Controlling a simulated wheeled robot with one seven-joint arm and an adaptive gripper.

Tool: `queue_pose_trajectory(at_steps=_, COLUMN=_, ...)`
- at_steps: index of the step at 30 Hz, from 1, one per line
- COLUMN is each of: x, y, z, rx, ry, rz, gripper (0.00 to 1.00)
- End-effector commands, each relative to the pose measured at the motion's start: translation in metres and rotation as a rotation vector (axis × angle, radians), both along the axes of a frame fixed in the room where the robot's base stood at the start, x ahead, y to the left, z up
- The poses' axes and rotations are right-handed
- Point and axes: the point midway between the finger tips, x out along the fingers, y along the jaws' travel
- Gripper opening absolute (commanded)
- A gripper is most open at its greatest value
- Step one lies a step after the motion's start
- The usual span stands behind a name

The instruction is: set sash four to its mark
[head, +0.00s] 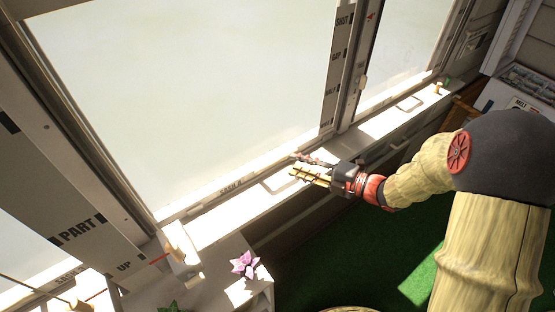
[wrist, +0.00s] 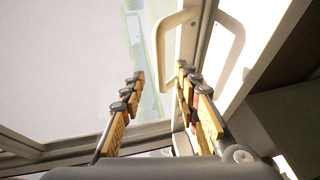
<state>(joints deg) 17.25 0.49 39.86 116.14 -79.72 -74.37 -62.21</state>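A large window sash (head: 200,90) fills the middle of the head view; small print on its bottom rail (head: 230,188) seems to read SASH 4. A pale bar handle (head: 281,186) sits by that rail. My gripper (head: 296,172) is just right of this handle, above the sill. In the wrist view my gripper (wrist: 160,76) has its yellow-padded fingers apart with nothing between them. A pale curved handle (wrist: 160,45) lies beyond the fingertips, apart from them. A post (head: 338,70) right of the sash carries printed words including SHUT; the lower ones are hard to read.
A left post (head: 75,228) reads PART and UP, with a red line near its foot. A pink flower (head: 244,263) stands at the front of the sill. Another sash with a handle (head: 409,103) is at right. Green floor (head: 330,245) lies open below the sill.

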Motion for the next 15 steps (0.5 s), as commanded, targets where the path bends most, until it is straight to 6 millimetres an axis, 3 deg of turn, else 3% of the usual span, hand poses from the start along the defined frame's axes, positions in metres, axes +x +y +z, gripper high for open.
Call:
queue_pose_trajectory(at_steps=9, x=0.025, y=0.04, z=-0.011, rx=-0.001, ry=0.002, rz=0.001, gripper=0.32)
queue_pose_trajectory(at_steps=15, x=0.035, y=0.055, z=-0.013, rx=-0.001, ry=0.002, rz=0.0, gripper=0.32)
